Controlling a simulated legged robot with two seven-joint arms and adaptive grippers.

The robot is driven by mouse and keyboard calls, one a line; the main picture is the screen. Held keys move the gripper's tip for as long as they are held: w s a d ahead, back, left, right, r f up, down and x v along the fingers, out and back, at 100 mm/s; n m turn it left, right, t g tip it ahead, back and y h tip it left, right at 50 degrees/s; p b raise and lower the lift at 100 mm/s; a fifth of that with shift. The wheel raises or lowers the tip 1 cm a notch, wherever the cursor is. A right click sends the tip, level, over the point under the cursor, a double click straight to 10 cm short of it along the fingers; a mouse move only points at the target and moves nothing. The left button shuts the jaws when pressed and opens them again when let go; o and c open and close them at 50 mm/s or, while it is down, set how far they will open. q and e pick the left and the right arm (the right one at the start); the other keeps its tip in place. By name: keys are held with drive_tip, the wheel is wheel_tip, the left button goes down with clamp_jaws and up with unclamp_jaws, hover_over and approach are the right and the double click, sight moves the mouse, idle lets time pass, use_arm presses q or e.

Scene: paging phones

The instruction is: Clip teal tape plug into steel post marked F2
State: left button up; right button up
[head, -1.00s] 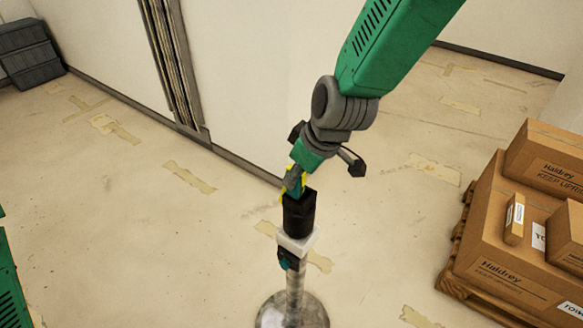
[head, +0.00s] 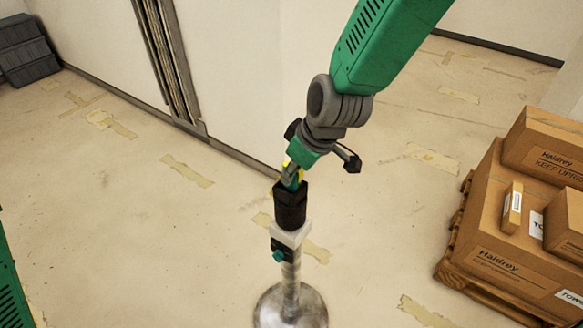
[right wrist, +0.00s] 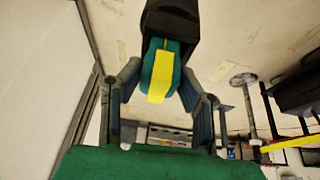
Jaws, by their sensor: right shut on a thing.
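The teal tape plug (right wrist: 150,92) has a yellow strip down its face. In the right wrist view it sits between the two fingers of my right gripper (right wrist: 160,85), which is shut on it. The plug's far end meets the black head (right wrist: 171,20) of the steel post; I cannot tell if it is clipped in. In the head view the post (head: 291,277) stands upright on a round base, with a white collar under the black head. My right gripper (head: 292,176) is just above the head, and little of the plug shows. No F2 mark is readable. My left gripper is out of view.
A small teal part (head: 277,255) sits on the post's side below the collar. Cartons (head: 505,235) on a pallet stand to the right. A white wall (head: 235,70) rises behind. The floor around the post is clear, with tape strips.

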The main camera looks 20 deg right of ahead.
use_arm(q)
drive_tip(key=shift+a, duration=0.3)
use_arm(e)
drive_tip(key=shift+a, duration=0.15)
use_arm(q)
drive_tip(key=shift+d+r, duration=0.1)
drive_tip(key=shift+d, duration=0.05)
use_arm(e)
drive_tip(key=shift+d, duration=0.2)
use_arm(q)
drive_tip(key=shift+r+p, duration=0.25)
drive_tip(key=shift+p, duration=0.05)
use_arm(e)
drive_tip(key=shift+a, duration=0.1)
drive_tip(key=shift+a, duration=0.1)
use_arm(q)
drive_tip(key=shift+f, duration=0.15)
use_arm(e)
drive_tip(key=shift+f, duration=0.15)
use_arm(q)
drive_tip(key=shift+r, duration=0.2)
use_arm(e)
drive_tip(key=shift+r, duration=0.2)
use_arm(q)
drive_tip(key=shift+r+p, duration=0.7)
drive_tip(key=shift+p, duration=0.1)
use_arm(e)
drive_tip(key=shift+r, duration=0.65)
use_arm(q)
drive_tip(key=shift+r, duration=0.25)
